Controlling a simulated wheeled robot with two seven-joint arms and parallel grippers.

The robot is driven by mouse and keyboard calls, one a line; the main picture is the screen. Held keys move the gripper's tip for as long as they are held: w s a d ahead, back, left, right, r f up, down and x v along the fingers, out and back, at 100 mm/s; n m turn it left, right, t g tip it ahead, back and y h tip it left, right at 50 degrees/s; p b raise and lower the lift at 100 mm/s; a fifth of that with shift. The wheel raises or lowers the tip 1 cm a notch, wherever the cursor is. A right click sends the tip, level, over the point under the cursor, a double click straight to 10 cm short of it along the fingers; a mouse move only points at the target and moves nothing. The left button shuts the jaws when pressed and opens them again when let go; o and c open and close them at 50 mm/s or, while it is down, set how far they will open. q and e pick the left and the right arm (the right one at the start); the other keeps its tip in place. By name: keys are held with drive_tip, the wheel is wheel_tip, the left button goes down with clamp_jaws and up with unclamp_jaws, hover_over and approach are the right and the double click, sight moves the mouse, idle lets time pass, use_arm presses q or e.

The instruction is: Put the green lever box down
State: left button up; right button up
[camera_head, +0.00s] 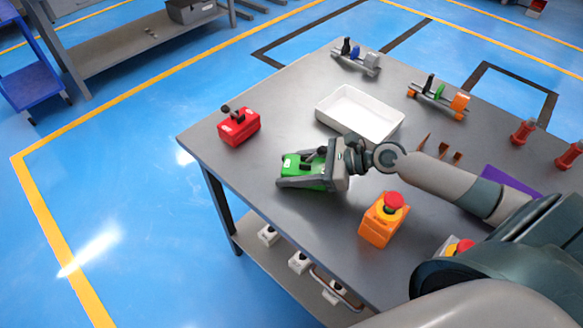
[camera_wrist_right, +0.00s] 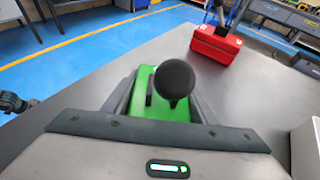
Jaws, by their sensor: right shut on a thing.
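The green lever box (camera_head: 302,165) is at the left part of the grey table (camera_head: 260,206), between the fingers of my right gripper (camera_head: 300,172). The gripper is shut on it. In the right wrist view the green lever box (camera_wrist_right: 150,102) shows between the two grey fingers, with its black lever knob (camera_wrist_right: 175,79) pointing towards the camera. The box is at or just above the table top; I cannot tell whether its underside touches.
A red lever box (camera_head: 239,127) stands near the table's left corner. A white tray (camera_head: 360,115) lies behind my right gripper. An orange emergency-stop box (camera_head: 383,222) stands in front of my arm. Bare table lies between the red and green boxes.

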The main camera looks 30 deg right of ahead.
sight(314, 167)
drive_tip(key=o, duration=1.3)
drive_tip(key=shift+f, duration=0.1)
drive_tip(key=shift+c, duration=0.2)
drive_tip(key=shift+s+d+r, duration=0.3)
drive_tip(key=shift+s+d, duration=0.1)
drive_tip(key=shift+d, duration=0.15)
drive_tip(key=b+v, duration=0.1)
drive_tip(key=v, duration=0.4)
drive_tip(key=shift+s+d+r+b, duration=0.1)
drive_tip(key=shift+s+d+b, duration=0.15)
drive_tip(key=shift+s+b, duration=0.1)
drive_tip(key=shift+v, duration=1.15)
use_arm(q)
drive_tip(key=w+d+r+t, duration=0.1)
drive_tip(key=w+d+t, duration=0.1)
drive_tip(key=w, duration=0.4)
drive_tip(key=shift+d+r+h, duration=0.35)
drive_tip(key=shift+d+h, duration=0.05)
drive_tip(key=shift+d, duration=0.1)
use_arm(e)
drive_tip(key=shift+v, duration=1.25)
use_arm(q)
drive_tip(key=shift+w, duration=0.1)
use_arm(e)
drive_tip(key=shift+r, duration=0.15)
